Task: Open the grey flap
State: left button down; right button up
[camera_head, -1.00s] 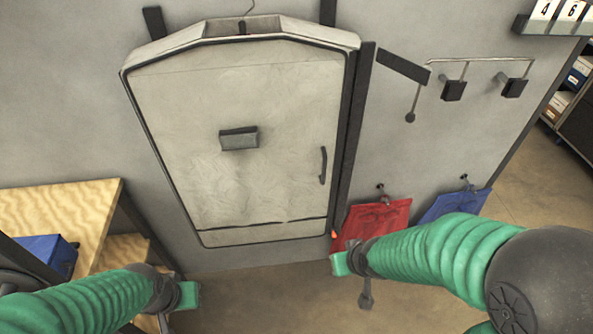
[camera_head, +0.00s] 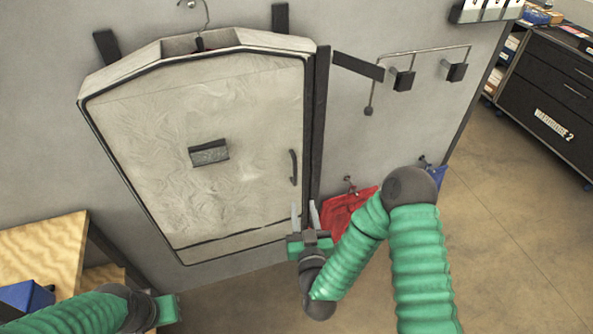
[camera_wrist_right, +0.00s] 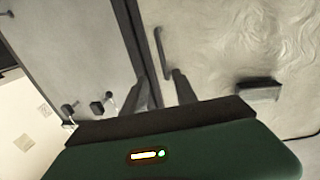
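The grey flap (camera_head: 220,130) is a large pale panel on the wall and looks shut. Its dark bar handle (camera_head: 293,167) is upright near the right edge. The handle also shows in the right wrist view (camera_wrist_right: 162,52). My right gripper (camera_head: 305,208) is below the handle with its two fingers apart, pointing up toward it. In the right wrist view the fingertips (camera_wrist_right: 160,82) are apart with nothing between them, and the handle lies just beyond. My left gripper (camera_head: 168,308) is low at the left, away from the flap; its fingers cannot be made out.
A dark label block (camera_head: 208,152) sits on the flap's middle. Red cloth (camera_head: 340,212) hangs right of my right gripper. A wall rail with dark blocks (camera_head: 403,80) is at upper right. A wooden table (camera_head: 40,250) with a blue box (camera_head: 22,298) stands lower left.

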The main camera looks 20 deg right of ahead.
aim_at(295, 173)
jog(key=w, duration=0.4)
jog(key=w+d, duration=0.1)
jog(key=w, duration=0.3)
jog(key=w+p, duration=0.1)
jog(key=w, duration=0.3)
jog(key=shift+d+r, duration=0.1)
jog(key=shift+d, duration=0.05)
jog(key=shift+w+d, duration=0.25)
jog(key=shift+w, duration=0.2)
jog(key=shift+a, duration=0.1)
grip_shut()
